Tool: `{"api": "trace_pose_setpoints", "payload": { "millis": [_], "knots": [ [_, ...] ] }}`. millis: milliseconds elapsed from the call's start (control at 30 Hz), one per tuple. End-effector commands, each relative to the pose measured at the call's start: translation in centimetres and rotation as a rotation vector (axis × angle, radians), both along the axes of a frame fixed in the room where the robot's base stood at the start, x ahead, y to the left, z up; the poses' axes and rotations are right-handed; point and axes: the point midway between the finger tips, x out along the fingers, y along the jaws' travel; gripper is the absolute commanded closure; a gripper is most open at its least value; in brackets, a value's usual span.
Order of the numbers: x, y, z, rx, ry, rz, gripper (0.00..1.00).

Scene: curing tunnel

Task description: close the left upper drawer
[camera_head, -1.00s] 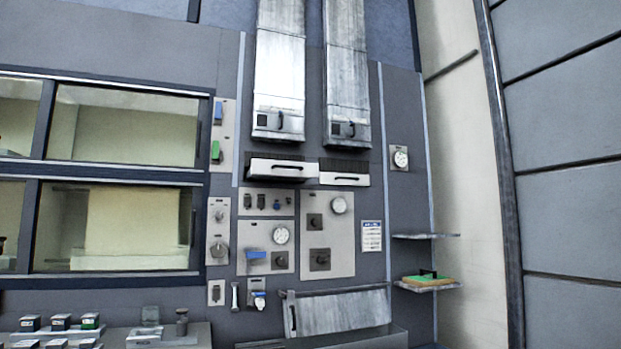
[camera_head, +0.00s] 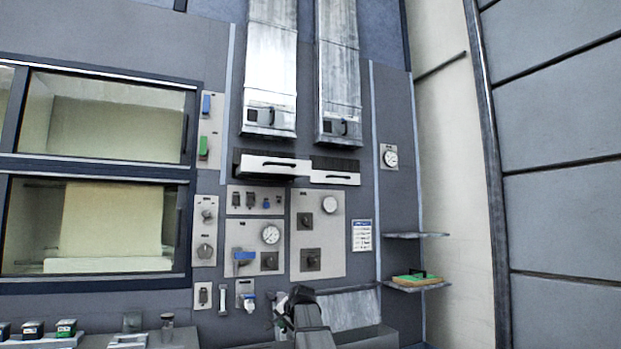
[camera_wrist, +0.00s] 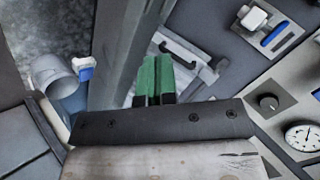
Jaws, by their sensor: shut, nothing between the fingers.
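The left upper drawer (camera_head: 272,166) has a white front with a dark bar handle and sits below the left metal duct in the head view. It stands out from the wall further than the white-fronted drawer (camera_head: 335,177) to its right. My gripper (camera_wrist: 153,80) shows green fingertips, shut and empty, in the wrist view. My arm rises at the bottom of the head view, well below the drawer and apart from it. The left upper drawer cannot be made out in the wrist view.
Two metal ducts (camera_head: 270,75) hang above the drawers. Gauge and switch panels (camera_head: 318,230) lie below them. A sloping metal flap (camera_head: 350,308) is beside my arm at the bottom. Shelves (camera_head: 417,284) stick out at right, the lower one holding a green-topped item. Dark-framed windows (camera_head: 95,173) are at left.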

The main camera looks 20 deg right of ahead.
Motion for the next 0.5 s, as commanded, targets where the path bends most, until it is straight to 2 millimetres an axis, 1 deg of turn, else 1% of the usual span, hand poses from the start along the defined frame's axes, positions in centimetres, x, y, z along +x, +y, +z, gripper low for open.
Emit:
{"api": "trace_pose_setpoints", "payload": {
  "millis": [33, 67, 100, 167, 200, 233, 267, 300, 367, 400, 467, 500],
  "knots": [
    [0.8, -1.2, 2.9, 0.024, -0.038, -0.029, 1.00],
    [1.1, -1.7, 4.4, 0.039, -0.056, -0.045, 1.00],
    [1.4, -2.4, 6.4, 0.060, -0.082, -0.064, 1.00],
    [1.7, -3.5, 9.4, 0.092, -0.121, -0.094, 1.00],
    [1.8, -4.1, 11.5, 0.114, -0.147, -0.112, 1.00],
    [1.9, -4.6, 13.0, 0.130, -0.168, -0.126, 1.00],
    [2.0, -5.2, 14.6, 0.146, -0.187, -0.139, 1.00],
    [2.0, -5.9, 16.6, 0.167, -0.213, -0.156, 1.00],
    [1.9, -6.8, 19.8, 0.200, -0.252, -0.180, 1.00],
    [1.8, -7.4, 22.0, 0.223, -0.279, -0.196, 1.00],
    [1.5, -8.4, 25.2, 0.255, -0.318, -0.218, 1.00],
    [1.2, -8.9, 27.3, 0.277, -0.343, -0.230, 1.00]
  ]
}}
